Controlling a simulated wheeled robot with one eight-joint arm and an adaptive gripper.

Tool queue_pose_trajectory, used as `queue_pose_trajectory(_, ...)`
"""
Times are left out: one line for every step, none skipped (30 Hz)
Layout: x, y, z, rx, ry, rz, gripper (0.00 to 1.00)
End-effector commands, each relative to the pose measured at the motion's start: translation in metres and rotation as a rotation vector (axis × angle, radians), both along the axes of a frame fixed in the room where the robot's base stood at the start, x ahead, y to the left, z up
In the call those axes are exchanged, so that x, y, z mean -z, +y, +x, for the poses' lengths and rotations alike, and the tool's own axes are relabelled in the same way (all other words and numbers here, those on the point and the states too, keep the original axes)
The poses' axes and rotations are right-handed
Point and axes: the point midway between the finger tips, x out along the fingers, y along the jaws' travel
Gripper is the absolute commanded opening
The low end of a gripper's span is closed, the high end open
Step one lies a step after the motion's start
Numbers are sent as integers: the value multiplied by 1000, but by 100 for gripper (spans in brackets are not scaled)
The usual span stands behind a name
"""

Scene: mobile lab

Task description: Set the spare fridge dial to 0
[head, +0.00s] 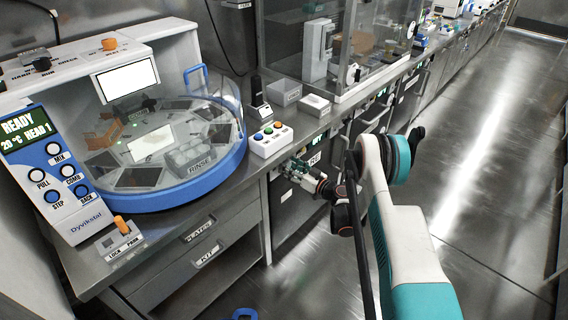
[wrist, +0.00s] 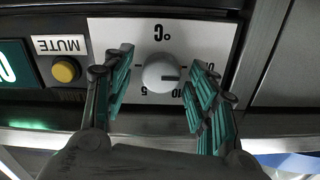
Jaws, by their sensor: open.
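The fridge dial (wrist: 160,73) is a round pale-grey knob on a white plate with an upside-down °C mark. A dark line on its face points toward the right of the wrist view. The scale numbers are partly hidden by the fingers; a 5 and a 10 show below the knob. My gripper (wrist: 159,70) is open, one finger on each side of the dial, with gaps between fingers and knob. In the head view my gripper (head: 297,168) is at the cabinet front under the counter, and the dial is hidden there.
A yellow MUTE button (wrist: 65,71) and a green-lit display (wrist: 12,65) sit left of the dial plate (wrist: 215,38). In the head view a box with coloured buttons (head: 270,139) stands on the counter above. The aisle floor (head: 480,120) on the right is clear.

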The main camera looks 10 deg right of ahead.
Motion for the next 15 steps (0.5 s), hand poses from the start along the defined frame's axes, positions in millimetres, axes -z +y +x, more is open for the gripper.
queue_pose_trajectory(0, 0, 0, 0, 0, 0, 53)
queue_pose_trajectory(0, 0, 0, 0, 0, 0, 53)
queue_pose_trajectory(0, 0, 0, 0, 0, 0, 53)
queue_pose_trajectory(0, 0, 0, 0, 0, 0, 53)
queue_pose_trajectory(0, 0, 0, 0, 0, 0, 53)
queue_pose_trajectory(0, 0, 0, 0, 0, 0, 53)
queue_pose_trajectory(0, 0, 0, 0, 0, 0, 53)
queue_pose_trajectory(0, 0, 0, 0, 0, 0, 48)
queue_pose_trajectory(0, 0, 0, 0, 0, 0, 39)
queue_pose_trajectory(0, 0, 0, 0, 0, 0, 32)
queue_pose_trajectory(0, 0, 0, 0, 0, 0, 25)
queue_pose_trajectory(0, 0, 0, 0, 0, 0, 16)
queue_pose_trajectory(0, 0, 0, 0, 0, 0, 10)
queue_pose_trajectory(0, 0, 0, 0, 0, 0, 9)
queue_pose_trajectory(0, 0, 0, 0, 0, 0, 9)
